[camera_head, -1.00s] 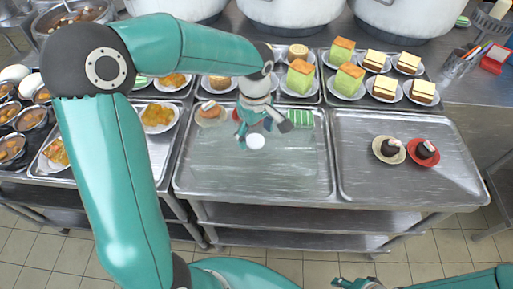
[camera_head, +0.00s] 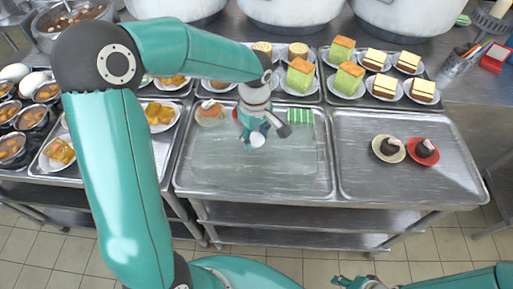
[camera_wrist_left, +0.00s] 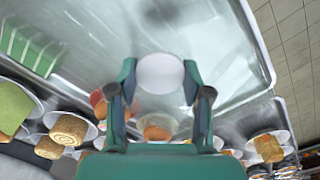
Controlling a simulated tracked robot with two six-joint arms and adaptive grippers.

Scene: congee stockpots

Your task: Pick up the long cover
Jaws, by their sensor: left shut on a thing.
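The long cover (camera_head: 290,165) is a clear, see-through sheet over the middle metal tray, with a round white knob (camera_head: 257,140). In the left wrist view the cover (camera_wrist_left: 100,80) spreads beyond the fingers, and its knob (camera_wrist_left: 160,73) sits between the fingertips. My left gripper (camera_head: 260,133) is shut on the knob; it also shows in the left wrist view (camera_wrist_left: 160,85). I cannot tell whether the cover is off the tray. My right gripper (camera_head: 357,282) shows only partly at the bottom edge, and its opening is unclear.
The right tray (camera_head: 400,190) holds two small dark cakes on saucers. Plated cakes and large pots stand behind. The floor in front is clear.

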